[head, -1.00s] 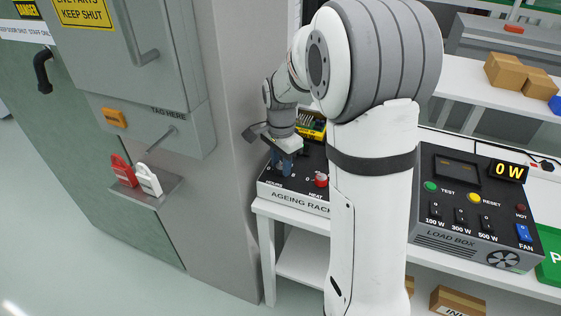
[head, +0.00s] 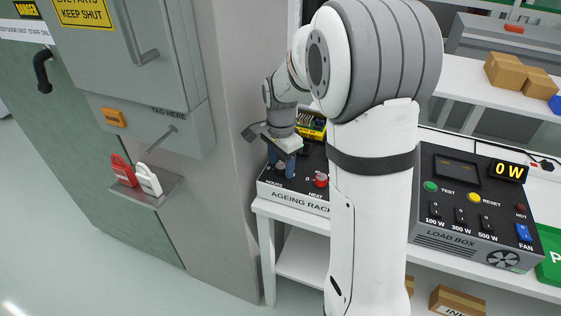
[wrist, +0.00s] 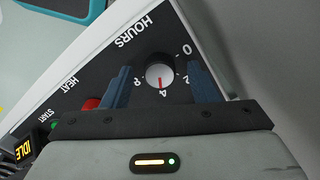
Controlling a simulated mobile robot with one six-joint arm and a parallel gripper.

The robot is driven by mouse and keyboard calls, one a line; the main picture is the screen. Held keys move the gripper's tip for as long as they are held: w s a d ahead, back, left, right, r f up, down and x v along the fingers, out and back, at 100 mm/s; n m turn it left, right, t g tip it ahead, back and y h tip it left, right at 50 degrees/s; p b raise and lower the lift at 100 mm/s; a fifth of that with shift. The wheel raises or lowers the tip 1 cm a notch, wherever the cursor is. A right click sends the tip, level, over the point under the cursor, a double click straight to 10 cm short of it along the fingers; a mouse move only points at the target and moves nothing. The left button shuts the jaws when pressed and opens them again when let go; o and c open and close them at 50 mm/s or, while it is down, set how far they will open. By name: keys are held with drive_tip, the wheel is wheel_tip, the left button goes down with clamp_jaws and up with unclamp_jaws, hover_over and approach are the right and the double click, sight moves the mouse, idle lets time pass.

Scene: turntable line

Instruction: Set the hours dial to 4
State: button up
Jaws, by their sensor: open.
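The hours dial (wrist: 158,76) is a round white knob with a red pointer line on the black panel, under the word HOURS. Its pointer is at the 4 mark (wrist: 163,93). My gripper (wrist: 160,70) is open, with one blue finger on each side of the dial. Gaps show between the fingers and the knob in the wrist view.
The red heat knob (head: 321,180) is just right of my gripper; it also shows in the wrist view (wrist: 91,104), close to the left finger. A grey pillar (head: 230,130) stands left of the rack. The load box (head: 470,215) is on the right.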

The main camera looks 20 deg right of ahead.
sight(281, 165)
drive_tip(key=shift+r, duration=3.9)
drive_tip(key=shift+p, duration=0.3)
